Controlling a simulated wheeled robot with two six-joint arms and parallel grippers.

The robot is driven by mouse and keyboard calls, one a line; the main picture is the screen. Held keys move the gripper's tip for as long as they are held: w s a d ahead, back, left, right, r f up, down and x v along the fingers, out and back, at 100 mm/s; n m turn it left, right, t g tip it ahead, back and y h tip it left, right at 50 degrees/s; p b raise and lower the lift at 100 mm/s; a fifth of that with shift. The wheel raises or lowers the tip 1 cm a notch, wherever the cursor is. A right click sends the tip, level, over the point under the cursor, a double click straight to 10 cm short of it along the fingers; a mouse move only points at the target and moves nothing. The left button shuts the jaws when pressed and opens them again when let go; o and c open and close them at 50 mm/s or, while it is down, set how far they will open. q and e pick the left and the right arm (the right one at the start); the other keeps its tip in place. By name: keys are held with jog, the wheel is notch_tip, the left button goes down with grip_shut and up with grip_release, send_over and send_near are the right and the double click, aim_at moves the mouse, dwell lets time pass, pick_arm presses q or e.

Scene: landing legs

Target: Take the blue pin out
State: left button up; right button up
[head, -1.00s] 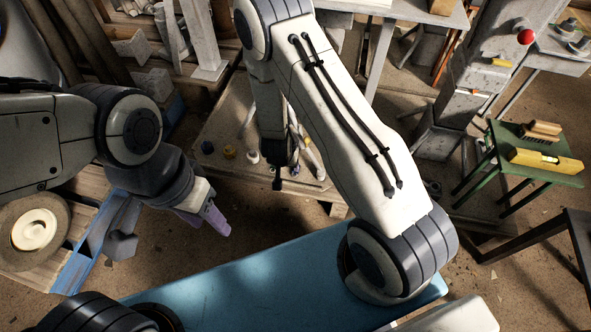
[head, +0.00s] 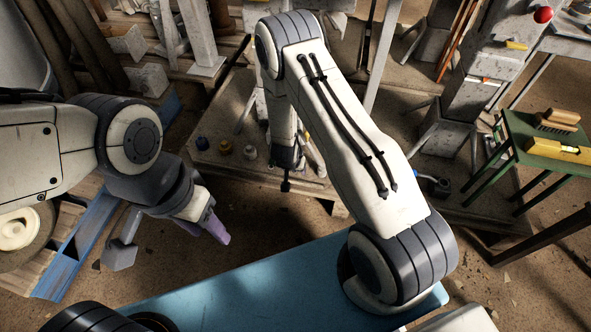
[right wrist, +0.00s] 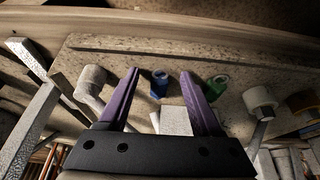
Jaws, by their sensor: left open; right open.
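In the right wrist view a small blue piece (right wrist: 159,84), which looks like the blue pin, stands on a speckled grey surface (right wrist: 120,50). My right gripper (right wrist: 160,73) is open, with its purple fingers either side of the blue piece in the picture; I cannot tell whether they touch it. My left gripper (head: 215,228) is open and empty, above the floor.
A green piece (right wrist: 216,85) stands right of the blue one, and a pale block (right wrist: 175,120) lies nearer. Grey round-ended parts flank my right fingers (right wrist: 91,80) (right wrist: 258,97). A green table (head: 520,150) stands at right.

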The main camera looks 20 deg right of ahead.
grip_shut()
